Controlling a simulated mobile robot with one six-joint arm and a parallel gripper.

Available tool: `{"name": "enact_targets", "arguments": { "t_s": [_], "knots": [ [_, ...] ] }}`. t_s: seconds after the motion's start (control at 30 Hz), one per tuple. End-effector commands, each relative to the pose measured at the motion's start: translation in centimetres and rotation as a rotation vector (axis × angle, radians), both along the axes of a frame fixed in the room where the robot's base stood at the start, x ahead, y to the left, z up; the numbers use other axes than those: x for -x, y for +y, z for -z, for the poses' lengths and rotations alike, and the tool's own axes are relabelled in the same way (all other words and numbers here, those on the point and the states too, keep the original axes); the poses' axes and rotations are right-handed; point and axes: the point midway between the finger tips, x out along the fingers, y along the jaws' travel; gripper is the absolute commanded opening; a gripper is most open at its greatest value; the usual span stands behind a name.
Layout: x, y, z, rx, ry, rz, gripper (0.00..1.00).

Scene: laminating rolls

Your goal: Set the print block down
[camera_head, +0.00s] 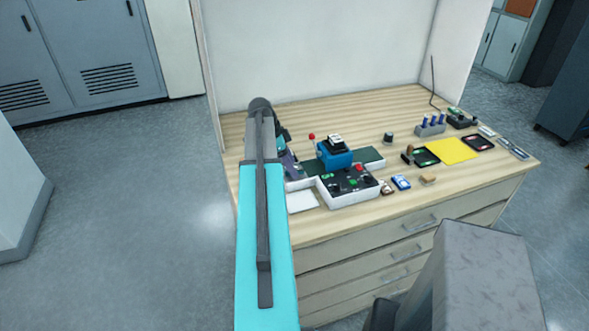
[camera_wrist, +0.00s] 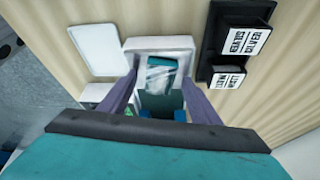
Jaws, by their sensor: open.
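My gripper (camera_wrist: 160,105) is open, its two purple fingers on either side of a white tray. A teal block with a pale, glossy patch (camera_wrist: 163,75) lies in the white tray (camera_wrist: 133,44), ahead of and between the fingertips. I cannot tell whether a finger touches it. Two white-faced blocks with dark lettering, an upper one (camera_wrist: 246,41) and a lower one (camera_wrist: 229,80), sit on a black holder (camera_wrist: 208,50) right of the fingers. I cannot tell which piece is the print block. In the head view my gripper (camera_head: 291,170) is partly hidden by my arm.
A blue machine (camera_head: 335,159) and a white control box (camera_head: 340,200) with knobs stand right of my gripper. A white plate (camera_wrist: 93,48) lies left of the tray. A yellow sheet (camera_head: 452,151) and small items lie farther right. Bare wood shows along the front edge.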

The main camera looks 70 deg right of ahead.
Motion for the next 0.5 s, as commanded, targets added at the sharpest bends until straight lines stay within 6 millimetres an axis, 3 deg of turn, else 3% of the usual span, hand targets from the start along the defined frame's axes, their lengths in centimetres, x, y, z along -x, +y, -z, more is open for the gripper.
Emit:
{"name": "enact_targets", "arguments": {
  "t_s": [0.17,0.4,0.5],
  "knots": [
    [0.0,0.0,-0.02,0.0,0.0,0.0,0.57],
    [0.02,-0.01,-0.03,0.0,0.0,0.0,0.17],
    [0.02,-0.01,-0.04,0.0,0.0,0.0,0.09]
  ]
}}
